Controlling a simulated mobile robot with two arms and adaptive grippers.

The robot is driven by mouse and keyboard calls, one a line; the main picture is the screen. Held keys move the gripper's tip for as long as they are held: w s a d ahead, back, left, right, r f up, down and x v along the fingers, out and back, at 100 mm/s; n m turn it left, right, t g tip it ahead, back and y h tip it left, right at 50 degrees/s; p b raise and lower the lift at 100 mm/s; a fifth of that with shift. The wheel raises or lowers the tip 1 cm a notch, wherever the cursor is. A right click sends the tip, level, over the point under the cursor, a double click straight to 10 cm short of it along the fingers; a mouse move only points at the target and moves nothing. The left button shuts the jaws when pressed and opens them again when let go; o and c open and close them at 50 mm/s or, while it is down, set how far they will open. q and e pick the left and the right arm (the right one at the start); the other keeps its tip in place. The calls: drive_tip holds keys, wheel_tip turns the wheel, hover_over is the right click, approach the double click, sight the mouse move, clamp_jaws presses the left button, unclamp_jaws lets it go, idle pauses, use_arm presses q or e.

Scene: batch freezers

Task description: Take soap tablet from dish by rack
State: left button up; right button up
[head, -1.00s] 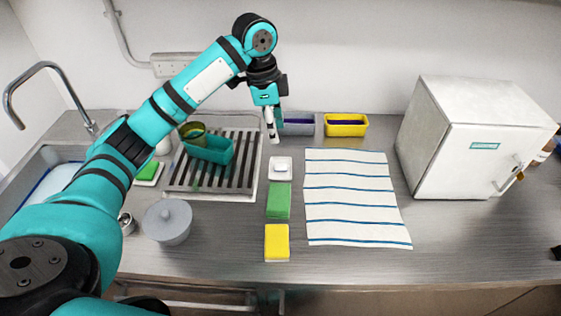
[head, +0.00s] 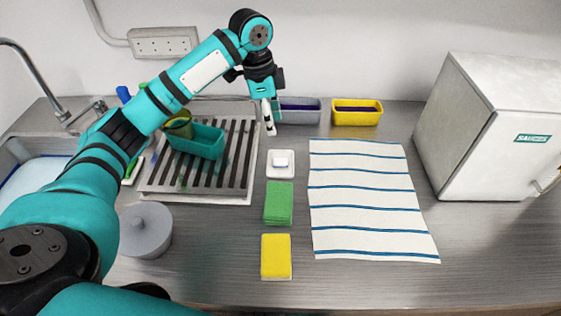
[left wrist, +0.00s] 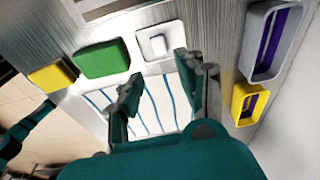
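The white soap tablet (head: 281,161) lies in a small white square dish (head: 273,174), just right of the slatted rack (head: 237,165). My left gripper (head: 270,122) points down behind the dish, apart from it, near the rack's back right corner. In the left wrist view its two fingers (left wrist: 157,72) are spread with nothing between them. The soap (left wrist: 157,45) and the dish (left wrist: 175,31) show just beyond the fingertips there. My right gripper is in neither view.
A teal container (head: 205,142) stands on the rack. Green (head: 279,203) and yellow (head: 276,256) pads lie in front of the dish. A striped cloth (head: 365,195) lies right. Grey (head: 301,112) and yellow (head: 357,113) bins stand behind. A lidded grey pot (head: 145,231) stands front left.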

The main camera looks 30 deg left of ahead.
use_arm(q)
drive_tip(key=p, duration=0.1)
hover_over(280, 160)
drive_tip(key=f, duration=0.8)
drive_tip(key=shift+s+a+f, duration=0.1)
drive_tip(key=shift+s+a, duration=0.15)
drive_tip(key=shift+a, duration=0.15)
drive_tip(key=f, duration=0.1)
drive_tip(key=f+p, duration=0.1)
drive_tip(key=f, duration=0.1)
drive_tip(key=f+p, duration=0.1)
drive_tip(key=f, duration=0.1)
drive_tip(key=shift+w+d+f, duration=0.1)
drive_tip(key=shift+w+d, duration=0.1)
drive_tip(key=shift+d, duration=0.2)
drive_tip(key=shift+c, duration=0.8)
drive_tip(key=c, duration=0.5)
drive_tip(key=shift+c, duration=0.2)
